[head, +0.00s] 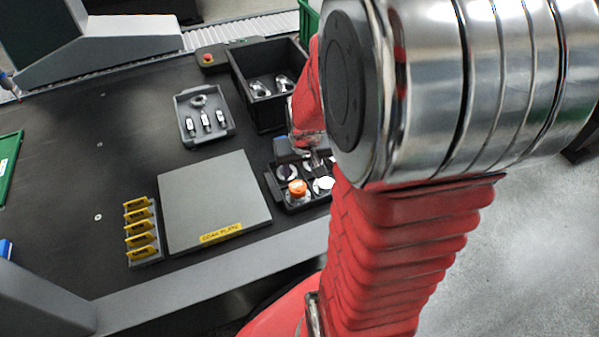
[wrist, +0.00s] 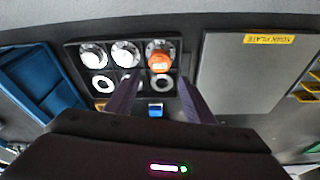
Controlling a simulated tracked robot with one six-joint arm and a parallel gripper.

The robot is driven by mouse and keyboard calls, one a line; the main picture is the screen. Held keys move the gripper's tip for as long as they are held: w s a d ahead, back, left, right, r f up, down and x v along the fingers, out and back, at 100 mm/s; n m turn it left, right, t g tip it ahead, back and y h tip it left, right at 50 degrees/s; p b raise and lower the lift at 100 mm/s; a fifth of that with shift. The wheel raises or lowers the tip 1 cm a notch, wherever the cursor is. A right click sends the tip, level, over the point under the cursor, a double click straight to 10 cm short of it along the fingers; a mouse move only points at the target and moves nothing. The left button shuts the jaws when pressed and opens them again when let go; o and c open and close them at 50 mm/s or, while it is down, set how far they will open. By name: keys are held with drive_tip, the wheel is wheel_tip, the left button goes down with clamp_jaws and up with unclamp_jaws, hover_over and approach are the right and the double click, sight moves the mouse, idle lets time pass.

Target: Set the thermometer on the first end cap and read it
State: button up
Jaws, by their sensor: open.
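A black tray (wrist: 73,62) holds several round end caps, including a silver one (wrist: 92,56) at its upper left in the wrist view. An orange round piece, which looks like the thermometer (wrist: 160,61), sits on a cap at the tray's upper right. It also shows in the head view (head: 297,188). My gripper (wrist: 158,92) is open over the ring-holed lower row, with nothing held between its fingers. A small blue piece (wrist: 155,108) shows between the fingers beside the tray; I cannot tell what it is. No readout is legible. In the head view my arm hides part of the tray.
A grey soak plate (head: 215,200) and a rack with yellow pieces (head: 142,230) lie left of the tray in the head view. Behind are a grey parts tray (head: 187,107), a black crate (head: 240,88) and a red button (head: 208,58). A blue bin (wrist: 42,75) is left in the wrist view.

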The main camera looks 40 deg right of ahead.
drive_tip(key=shift+r, duration=0.15)
idle(0.5)
drive_tip(key=s+a+r+n+t, duration=0.1)
drive_tip(key=s+a+r, duration=0.3)
drive_tip(key=a+r, duration=0.5)
drive_tip(key=s+a+r+n+t+y, duration=0.1)
drive_tip(key=s+a+r+n, duration=0.3)
drive_tip(key=a+r, duration=0.5)
drive_tip(key=shift+s+a+r+t, duration=0.15)
drive_tip(key=shift+a+t, duration=0.1)
drive_tip(key=shift+t, duration=0.25)
idle(0.7)
